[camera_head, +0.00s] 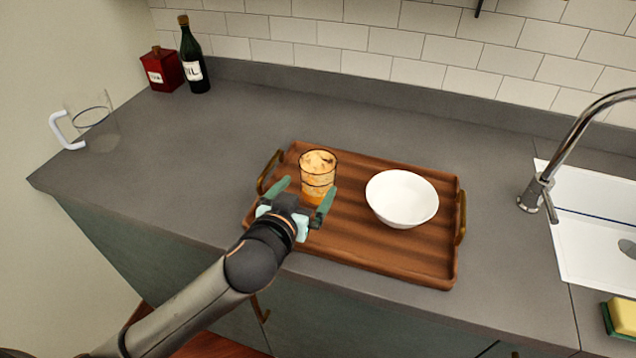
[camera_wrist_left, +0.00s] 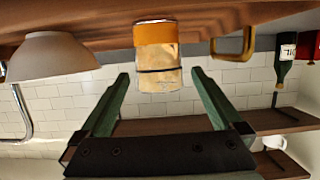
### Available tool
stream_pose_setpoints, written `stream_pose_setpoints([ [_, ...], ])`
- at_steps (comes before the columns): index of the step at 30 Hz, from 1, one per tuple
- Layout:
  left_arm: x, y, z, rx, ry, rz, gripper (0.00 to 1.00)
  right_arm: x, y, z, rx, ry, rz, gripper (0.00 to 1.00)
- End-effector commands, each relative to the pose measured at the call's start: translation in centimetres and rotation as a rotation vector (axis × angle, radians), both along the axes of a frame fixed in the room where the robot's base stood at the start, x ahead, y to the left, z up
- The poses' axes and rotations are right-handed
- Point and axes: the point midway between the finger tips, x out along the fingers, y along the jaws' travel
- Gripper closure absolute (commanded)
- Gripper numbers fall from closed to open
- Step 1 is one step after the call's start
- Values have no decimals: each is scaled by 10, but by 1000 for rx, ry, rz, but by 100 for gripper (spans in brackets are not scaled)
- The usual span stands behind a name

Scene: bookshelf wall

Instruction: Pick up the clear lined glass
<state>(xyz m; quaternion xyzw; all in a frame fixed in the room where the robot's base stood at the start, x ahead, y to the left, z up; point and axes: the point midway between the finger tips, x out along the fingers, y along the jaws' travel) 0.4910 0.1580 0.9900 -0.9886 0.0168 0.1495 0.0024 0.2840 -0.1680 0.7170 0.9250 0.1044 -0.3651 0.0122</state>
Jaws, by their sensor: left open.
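The clear lined glass (camera_head: 318,168) holds an orange, icy-looking drink and has dark lines around it. It stands upright on the left part of a brown wooden tray (camera_head: 370,258). My left gripper (camera_head: 306,190) is open, at the near side of the glass, with its green fingers pointing toward it. In the left wrist view, which is upside down, the glass (camera_wrist_left: 158,58) appears centred ahead of the gap between the open fingers (camera_wrist_left: 160,77). Nothing is held. My right gripper is not in view.
A white bowl (camera_head: 402,198) stands on the tray, right of the glass. Brass handles (camera_head: 270,172) rise at the tray's ends. A faucet (camera_head: 560,155) and sink are right.

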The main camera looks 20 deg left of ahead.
Motion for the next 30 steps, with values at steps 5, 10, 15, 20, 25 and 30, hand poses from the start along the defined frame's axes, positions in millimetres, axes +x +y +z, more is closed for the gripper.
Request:
stream_pose_setpoints([
  [5, 16, -1, -5, 3, -1, 0, 0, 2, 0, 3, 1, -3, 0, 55],
  [10, 38, -3, -13, 2, -1, 1, 0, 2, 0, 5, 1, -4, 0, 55],
  [15, 48, -4, -17, 1, 0, 0, 0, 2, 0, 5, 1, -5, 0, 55],
  [20, 49, -4, -17, 0, 0, 0, 0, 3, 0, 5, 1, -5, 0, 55],
  [25, 49, -4, -17, 0, 0, 0, 10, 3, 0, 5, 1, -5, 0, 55],
  [30, 49, -4, -17, 0, 0, 0, 29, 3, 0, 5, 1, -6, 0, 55],
])
